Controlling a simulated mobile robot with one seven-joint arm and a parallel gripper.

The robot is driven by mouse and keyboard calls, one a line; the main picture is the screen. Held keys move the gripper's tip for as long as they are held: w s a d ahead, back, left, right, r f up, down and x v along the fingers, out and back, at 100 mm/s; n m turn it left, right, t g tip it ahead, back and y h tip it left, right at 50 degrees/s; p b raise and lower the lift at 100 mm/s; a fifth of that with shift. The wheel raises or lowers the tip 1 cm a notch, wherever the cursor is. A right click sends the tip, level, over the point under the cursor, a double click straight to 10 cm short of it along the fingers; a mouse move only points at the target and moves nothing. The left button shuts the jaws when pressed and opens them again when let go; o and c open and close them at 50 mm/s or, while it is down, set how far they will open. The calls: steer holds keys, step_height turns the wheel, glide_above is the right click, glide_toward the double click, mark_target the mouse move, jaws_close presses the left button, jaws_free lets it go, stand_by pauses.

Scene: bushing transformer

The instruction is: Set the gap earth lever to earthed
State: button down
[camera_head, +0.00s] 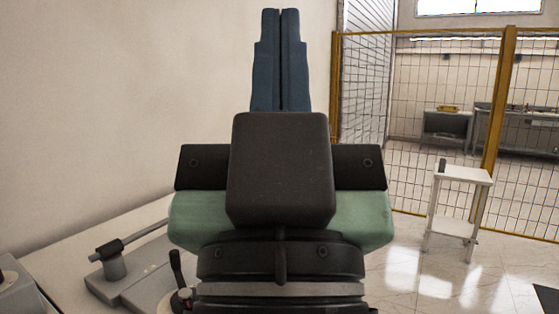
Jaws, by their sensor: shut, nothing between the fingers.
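My gripper (281,14) fills the middle of the head view, its two blue fingers upright and pressed together with only a thin dark seam between them. Nothing shows in the fingers. Below and left of it, on a pale bench top, a grey unit carries a grey rod lever with a dark collar (109,249) on a short post. A small dark upright lever (176,268) stands right of that, beside my wrist. I cannot tell which one is the gap earth lever, or its marked position. The fingers are well above and apart from both. My wrist hides what lies behind it.
The pale bench (72,246) runs along a plain wall (150,90) at left. A grey block (17,289) sits at the lower left corner. At right are a yellow-framed mesh fence (498,110), a white stool (462,174) with a small dark object on top, and open shiny floor.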

step_height(320, 180, up, 16)
steer(key=p, duration=1.3)
steer(key=shift+f, duration=0.15)
steer(key=shift+w, duration=0.15)
